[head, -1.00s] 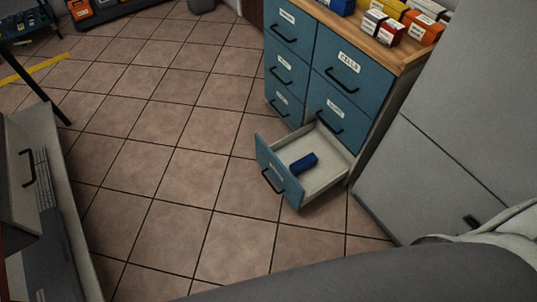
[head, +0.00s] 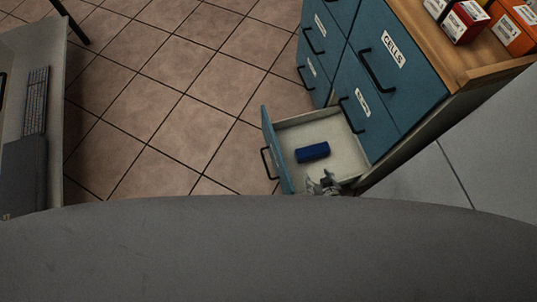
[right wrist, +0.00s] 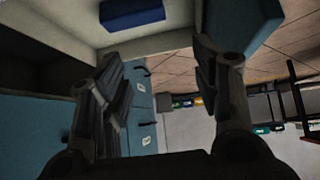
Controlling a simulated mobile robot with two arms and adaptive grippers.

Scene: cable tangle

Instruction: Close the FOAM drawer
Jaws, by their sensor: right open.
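The lowest drawer of the blue cabinet stands pulled out. Its teal front (head: 276,158) with a black handle (head: 268,163) faces left in the head view, and its label cannot be read from here. A dark blue block (head: 312,151) lies inside on the pale drawer floor (head: 343,134). My right gripper (head: 327,184) is at the drawer's near side wall, low in the head view, partly hidden by my grey arm. In the right wrist view its fingers (right wrist: 157,78) are open with nothing between them. The block (right wrist: 132,14) shows above them. My left gripper is not in view.
The cabinet's other drawers, one labelled CELLS (head: 392,50), are shut. Red and orange boxes (head: 514,25) stand on its wooden top (head: 450,50). Tiled floor (head: 180,90) is clear left of the drawer. A pale unit with a keyboard (head: 37,101) stands at far left.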

